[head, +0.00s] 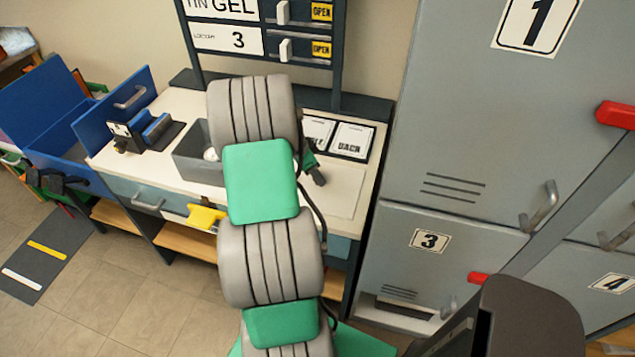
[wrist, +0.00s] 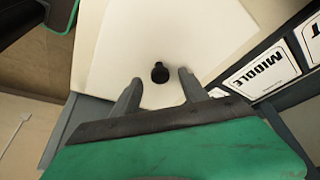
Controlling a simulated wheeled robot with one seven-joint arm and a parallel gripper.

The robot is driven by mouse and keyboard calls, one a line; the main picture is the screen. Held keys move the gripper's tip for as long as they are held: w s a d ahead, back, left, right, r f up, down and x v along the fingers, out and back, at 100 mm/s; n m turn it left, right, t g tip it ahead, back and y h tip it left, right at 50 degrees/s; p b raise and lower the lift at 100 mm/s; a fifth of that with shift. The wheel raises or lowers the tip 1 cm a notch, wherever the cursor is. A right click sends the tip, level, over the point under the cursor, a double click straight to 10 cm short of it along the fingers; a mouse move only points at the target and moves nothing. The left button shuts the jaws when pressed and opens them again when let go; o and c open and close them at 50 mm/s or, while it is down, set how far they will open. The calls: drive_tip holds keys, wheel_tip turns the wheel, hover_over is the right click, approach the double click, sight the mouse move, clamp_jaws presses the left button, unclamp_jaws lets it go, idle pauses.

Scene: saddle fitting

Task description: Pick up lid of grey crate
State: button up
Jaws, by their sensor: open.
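The open grey crate (head: 199,165) stands on the bench, partly hidden behind my arm, with something whitish inside. A pale flat panel with a dark round knob (wrist: 160,72) lies on the bench; it looks like the lid, but I cannot be sure. The panel also shows right of my arm in the head view (head: 345,198). My gripper (wrist: 158,92) is open and empty, with its two grey fingers on either side of the knob in the picture. I cannot tell how far the fingertips are above it.
Label cards (head: 351,140) lie at the bench's back right. A blue and dark device (head: 146,132) stands at its left. A yellow object (head: 206,217) is at the front edge. Grey lockers (head: 455,255) stand close on the right.

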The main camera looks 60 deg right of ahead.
drive_tip(key=shift+s+d+f, duration=0.1)
drive_tip(key=shift+d+f, duration=0.15)
drive_tip(key=shift+f, duration=0.4)
clamp_jaws()
idle(0.9)
